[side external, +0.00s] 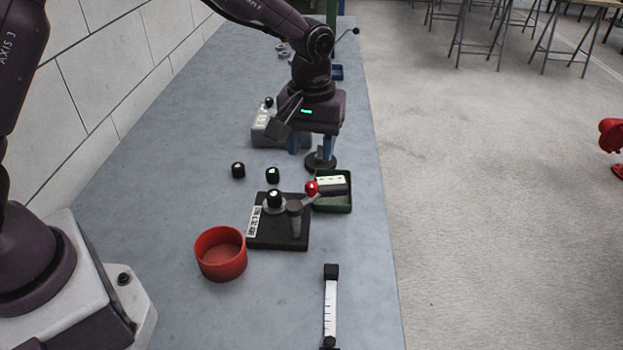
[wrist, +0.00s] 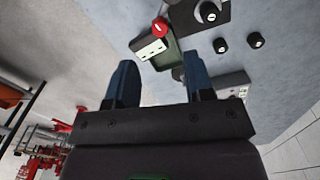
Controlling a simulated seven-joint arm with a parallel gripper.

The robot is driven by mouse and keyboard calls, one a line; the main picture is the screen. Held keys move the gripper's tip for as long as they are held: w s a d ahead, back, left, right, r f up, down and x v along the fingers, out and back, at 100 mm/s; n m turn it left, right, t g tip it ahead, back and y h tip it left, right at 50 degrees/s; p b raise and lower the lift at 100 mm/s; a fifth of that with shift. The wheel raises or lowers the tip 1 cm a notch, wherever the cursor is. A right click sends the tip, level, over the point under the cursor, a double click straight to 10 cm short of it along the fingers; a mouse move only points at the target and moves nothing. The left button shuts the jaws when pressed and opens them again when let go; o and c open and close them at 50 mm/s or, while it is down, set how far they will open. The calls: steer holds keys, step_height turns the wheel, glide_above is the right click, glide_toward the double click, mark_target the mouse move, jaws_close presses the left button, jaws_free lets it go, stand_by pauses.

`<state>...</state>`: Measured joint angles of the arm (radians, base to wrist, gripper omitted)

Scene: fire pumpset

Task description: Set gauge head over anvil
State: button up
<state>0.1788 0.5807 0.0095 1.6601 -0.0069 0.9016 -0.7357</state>
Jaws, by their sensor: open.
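My gripper (side external: 311,150) is over the bench with its two blue fingers apart and pointing down. In the wrist view (wrist: 163,66) nothing shows held between the fingers. A dark round-based stand (side external: 321,163) is directly below or just behind the fingers; its upper part is largely hidden by my gripper, so I cannot tell whether they touch. I cannot tell for certain which part is the gauge head or the anvil.
A green tray (side external: 334,207) holding a pale block (side external: 331,181) is beside the plate. Two black knobs (side external: 238,170) (side external: 272,174) stand loose on the bench. A red bowl (side external: 221,255) and a white scale (side external: 330,308) are nearer. A grey box (side external: 266,130) stands behind.

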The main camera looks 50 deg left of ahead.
mark_target(311, 184)
step_height(311, 184, down, 8)
steer(key=shift+r, duration=0.1)
steer(key=shift+c, duration=0.5)
jaws_close()
